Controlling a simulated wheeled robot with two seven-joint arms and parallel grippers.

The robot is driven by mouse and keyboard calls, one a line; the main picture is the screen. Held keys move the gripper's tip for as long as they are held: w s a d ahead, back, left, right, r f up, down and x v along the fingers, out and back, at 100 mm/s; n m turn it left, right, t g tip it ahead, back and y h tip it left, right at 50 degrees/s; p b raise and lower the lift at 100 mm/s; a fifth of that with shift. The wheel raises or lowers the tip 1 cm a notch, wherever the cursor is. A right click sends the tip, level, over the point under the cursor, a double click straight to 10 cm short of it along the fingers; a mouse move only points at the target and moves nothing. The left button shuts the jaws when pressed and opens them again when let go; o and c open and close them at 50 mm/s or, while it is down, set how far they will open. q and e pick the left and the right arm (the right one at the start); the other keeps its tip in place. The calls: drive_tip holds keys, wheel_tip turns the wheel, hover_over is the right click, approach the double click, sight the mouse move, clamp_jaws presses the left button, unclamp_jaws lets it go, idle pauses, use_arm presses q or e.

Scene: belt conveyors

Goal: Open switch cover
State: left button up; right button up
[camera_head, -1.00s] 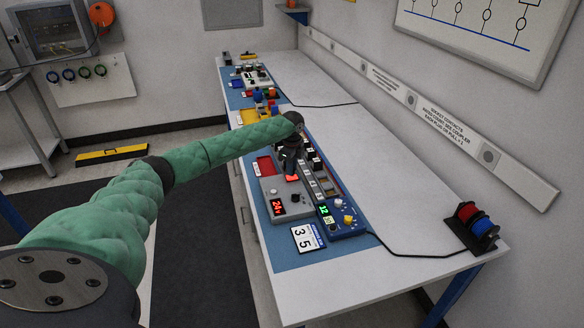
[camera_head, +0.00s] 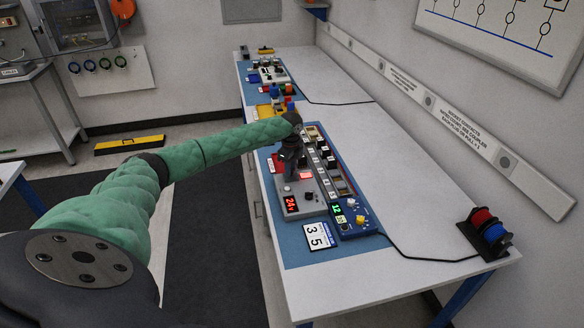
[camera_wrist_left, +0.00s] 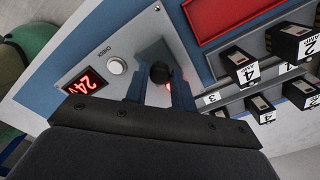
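A grey control panel (camera_head: 298,211) lies on the blue mat of the bench, with a red "24V" display (camera_head: 291,203), a black knob (camera_head: 309,195) and a small red lit part (camera_head: 305,175). I cannot tell for certain which part is the switch cover. My left gripper (camera_head: 290,174) points down over the panel, just left of the lit part. In the left wrist view the left gripper (camera_wrist_left: 160,88) has its two fingers apart. My right gripper is not in view.
A row of black numbered blocks (camera_wrist_left: 240,67) stands close beside the gripper. A blue box with a green display (camera_head: 346,216) and a "35" card (camera_head: 319,236) lie nearer. A red and blue spool stand (camera_head: 485,234) is at the right. The white bench top between is mostly clear.

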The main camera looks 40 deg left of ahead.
use_arm(q)
drive_tip(key=o, duration=0.3)
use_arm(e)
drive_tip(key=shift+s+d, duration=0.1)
use_arm(q)
drive_tip(key=shift+r, duration=0.1)
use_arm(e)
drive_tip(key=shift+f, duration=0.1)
use_arm(q)
drive_tip(key=shift+r, duration=0.25)
drive_tip(key=shift+r+b, duration=1.45)
drive_tip(key=shift+r, duration=2.15)
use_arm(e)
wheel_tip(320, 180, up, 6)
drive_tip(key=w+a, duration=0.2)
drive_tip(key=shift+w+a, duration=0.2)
use_arm(q)
drive_tip(key=shift+f, duration=0.1)
